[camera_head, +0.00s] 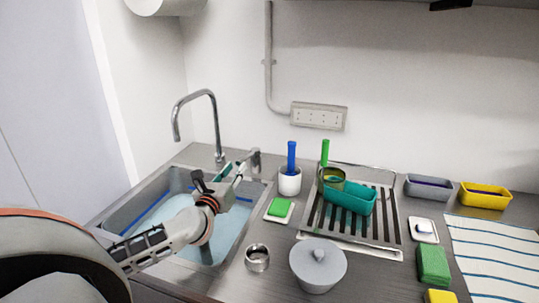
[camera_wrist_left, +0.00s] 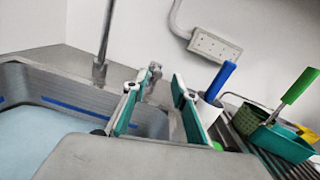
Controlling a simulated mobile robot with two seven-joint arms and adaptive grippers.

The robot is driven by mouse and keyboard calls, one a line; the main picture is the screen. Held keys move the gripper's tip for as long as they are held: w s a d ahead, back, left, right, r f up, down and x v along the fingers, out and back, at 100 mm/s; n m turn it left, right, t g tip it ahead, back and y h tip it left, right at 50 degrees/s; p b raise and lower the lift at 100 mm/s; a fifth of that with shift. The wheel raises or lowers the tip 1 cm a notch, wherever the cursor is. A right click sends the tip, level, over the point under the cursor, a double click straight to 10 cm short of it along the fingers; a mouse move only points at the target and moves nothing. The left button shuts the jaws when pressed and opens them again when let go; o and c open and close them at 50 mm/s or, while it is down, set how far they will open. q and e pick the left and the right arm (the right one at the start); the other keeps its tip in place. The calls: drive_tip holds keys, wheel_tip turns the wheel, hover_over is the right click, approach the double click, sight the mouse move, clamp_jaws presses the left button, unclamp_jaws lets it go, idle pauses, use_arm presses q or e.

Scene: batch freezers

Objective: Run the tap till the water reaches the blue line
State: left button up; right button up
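The steel sink (camera_head: 236,222) holds pale blue water (camera_head: 170,212). A blue line (camera_head: 143,210) runs along its inner wall; in the left wrist view the blue line (camera_wrist_left: 80,107) shows a little above the water's edge. The curved tap spout (camera_head: 208,95) stands behind the sink, with no stream visible under it. A small metal fitting, apparently the tap's handle (camera_head: 254,160), stands to its right. My left gripper (camera_head: 236,172) is over the sink's back right corner, just in front of the handle. Its fingers are apart, with the handle (camera_wrist_left: 154,72) showing beyond the gap. My right gripper is out of view.
Right of the sink are a white cup with a blue-handled brush (camera_head: 290,182), a green sponge on a dish (camera_head: 279,209), a metal ring (camera_head: 257,258) and a grey lidded pot (camera_head: 317,265). A drying rack (camera_head: 384,225) holds a teal tub (camera_head: 348,198). A striped cloth (camera_head: 493,250) lies far right.

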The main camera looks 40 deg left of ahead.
sight(242, 161)
use_arm(q)
drive_tip(key=shift+n, duration=0.3)
drive_tip(key=shift+f+x, duration=0.2)
drive_tip(key=shift+x, duration=1)
drive_tip(key=shift+f+x, duration=0.15)
drive_tip(key=shift+x, duration=1.05)
drive_tip(key=shift+f+x, duration=0.2)
drive_tip(key=shift+x, duration=1)
drive_tip(key=shift+a, duration=0.15)
clamp_jaws()
